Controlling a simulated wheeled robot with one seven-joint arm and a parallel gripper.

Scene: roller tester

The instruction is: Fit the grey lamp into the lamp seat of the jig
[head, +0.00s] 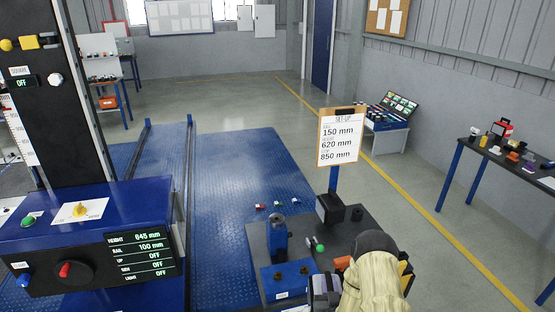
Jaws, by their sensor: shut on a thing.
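My arm reaches in at the bottom right, and its pale sleeve and dark wrist cover most of my gripper (342,268). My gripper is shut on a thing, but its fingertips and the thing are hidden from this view. I cannot make out the grey lamp. A dark bench plate (350,236) lies to the left of and beyond my arm. On it stands a blue fixture with round holes (290,277), beside a dark blue post (278,236). I cannot tell which part is the lamp seat. A small green-ended piece (319,247) lies near the wrist.
A set-up sign (340,138) stands on a blue post behind a black box (354,213). Several small coloured pieces (277,204) lie beyond the blue post. A control console (90,240) fills the left. A side table (500,160) stands at the right.

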